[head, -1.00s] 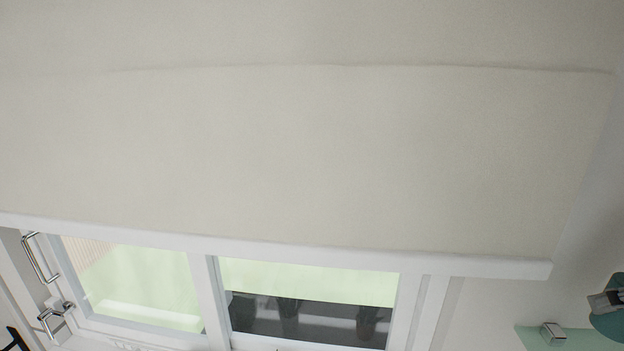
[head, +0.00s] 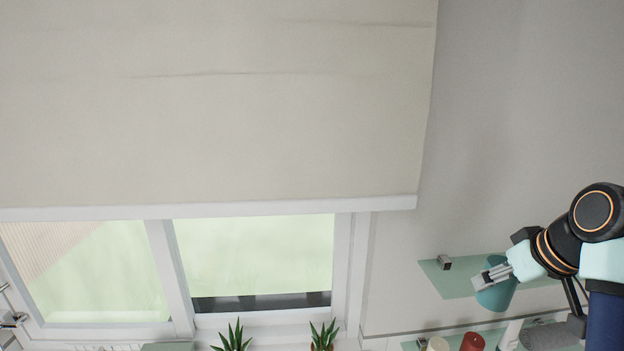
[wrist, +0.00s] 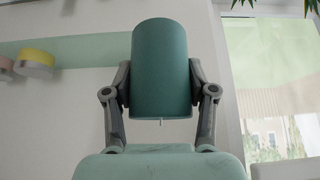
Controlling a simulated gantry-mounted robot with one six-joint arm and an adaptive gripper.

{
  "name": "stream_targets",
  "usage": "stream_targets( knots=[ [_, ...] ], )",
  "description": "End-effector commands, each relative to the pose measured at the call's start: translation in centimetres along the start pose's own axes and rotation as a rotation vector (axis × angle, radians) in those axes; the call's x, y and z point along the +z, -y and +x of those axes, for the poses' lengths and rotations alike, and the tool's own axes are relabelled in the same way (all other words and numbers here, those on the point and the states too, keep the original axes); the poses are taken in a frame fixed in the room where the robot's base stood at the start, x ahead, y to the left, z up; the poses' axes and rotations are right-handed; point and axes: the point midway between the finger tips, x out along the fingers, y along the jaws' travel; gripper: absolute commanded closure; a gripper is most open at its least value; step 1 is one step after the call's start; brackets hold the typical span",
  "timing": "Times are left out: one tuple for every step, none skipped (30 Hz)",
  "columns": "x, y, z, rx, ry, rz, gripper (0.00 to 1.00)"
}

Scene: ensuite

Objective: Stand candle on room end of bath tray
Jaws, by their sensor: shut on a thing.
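My gripper (head: 490,277) is at the right of the head view, shut on a teal cylindrical candle (head: 498,292). In the wrist view my gripper (wrist: 160,85) has one finger on each side of the candle (wrist: 160,65), which fills the middle. A small wick-like tip shows at the candle's lower end in that picture, which appears upside down. The candle is in the air, in front of or near a green glass shelf; the exact gap cannot be told. The bath tray is in neither view.
The upper glass shelf (head: 455,280) carries a small metal bracket (head: 444,262). Below, a cream candle (head: 438,344) and a red candle (head: 473,342) stand at the bottom edge. Potted plants (head: 232,338) are by the window (head: 255,255), under a large blind (head: 210,120).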

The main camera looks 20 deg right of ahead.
Motion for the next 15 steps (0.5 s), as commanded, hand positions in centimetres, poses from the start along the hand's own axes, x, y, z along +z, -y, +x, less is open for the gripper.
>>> stream_targets(
  knots=[
    [0.1, 0.9, 1.0, -0.006, 0.001, -0.004, 0.86],
    [0.1, 1.6, 1.7, -0.009, 0.001, -0.007, 0.86],
    [0.2, 2.4, 2.6, -0.013, 0.002, -0.010, 0.86],
    [0.3, 3.1, 3.4, -0.016, 0.003, -0.013, 0.86],
    [0.4, 3.9, 4.2, -0.019, 0.004, -0.015, 0.86],
    [0.6, 5.0, 5.3, -0.023, 0.005, -0.018, 0.86],
    [0.7, 5.9, 6.2, -0.026, 0.005, -0.021, 0.86],
    [0.9, 6.9, 7.1, -0.030, 0.006, -0.025, 0.86],
    [1.3, 8.3, 8.4, -0.036, 0.008, -0.030, 0.86],
    [1.6, 9.5, 9.5, -0.040, 0.009, -0.034, 0.86],
    [2.0, 10.8, 10.6, -0.044, 0.010, -0.039, 0.86],
    [2.7, 12.8, 12.1, -0.052, 0.013, -0.047, 0.86],
    [3.3, 14.4, 13.3, -0.056, 0.013, -0.052, 0.86],
    [4.0, 16.1, 14.4, -0.061, 0.014, -0.060, 0.86],
    [4.9, 18.4, 15.9, -0.068, 0.015, -0.069, 0.86]
  ],
)
